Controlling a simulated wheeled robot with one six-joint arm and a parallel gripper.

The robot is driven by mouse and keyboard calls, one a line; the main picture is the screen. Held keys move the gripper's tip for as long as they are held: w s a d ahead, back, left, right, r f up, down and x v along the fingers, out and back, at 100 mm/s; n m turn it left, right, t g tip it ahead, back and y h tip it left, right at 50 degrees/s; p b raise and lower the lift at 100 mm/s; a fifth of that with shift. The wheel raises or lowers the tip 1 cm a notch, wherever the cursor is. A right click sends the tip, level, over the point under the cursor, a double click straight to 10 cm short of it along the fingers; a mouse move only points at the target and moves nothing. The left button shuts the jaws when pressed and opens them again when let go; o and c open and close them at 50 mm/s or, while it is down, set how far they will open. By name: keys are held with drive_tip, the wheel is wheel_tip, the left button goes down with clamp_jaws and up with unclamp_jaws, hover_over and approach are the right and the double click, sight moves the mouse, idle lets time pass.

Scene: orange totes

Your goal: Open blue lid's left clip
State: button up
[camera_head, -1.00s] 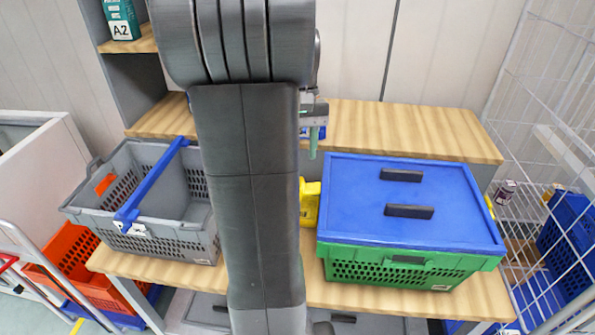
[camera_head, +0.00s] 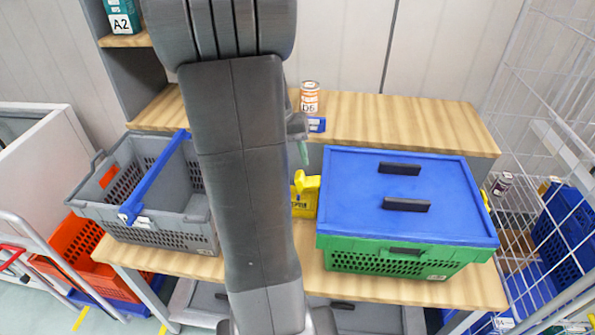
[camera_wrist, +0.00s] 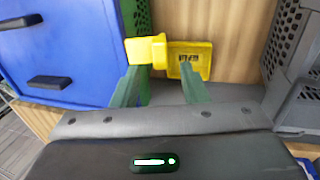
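The blue lid (camera_head: 345,185) covers the green tote (camera_head: 345,254) on the right of the wooden bench. It also shows at the left of the wrist view (camera_wrist: 75,30). A yellow clip part (camera_head: 307,194) sticks out at the lid's left side. In the wrist view it shows as a yellow block (camera_wrist: 145,50) against the tote and a flat yellow plate (camera_wrist: 205,57) beside it. My gripper (camera_wrist: 160,68) is open, its green fingers apart just before the yellow parts. Contact cannot be told. In the head view my arm hides most of the gripper, and one green finger (camera_head: 304,152) shows.
A grey crate (camera_head: 165,236) with a blue bar stands left on the bench. It also edges the wrist view's right (camera_wrist: 290,45). A can (camera_head: 310,97) and small blue box (camera_head: 317,125) are on the shelf behind. A wire rack (camera_head: 550,150) stands right.

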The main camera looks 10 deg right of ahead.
sight(299, 174)
drive_tip(key=x, duration=0.5)
drive_tip(key=shift+f, duration=0.1)
clamp_jaws()
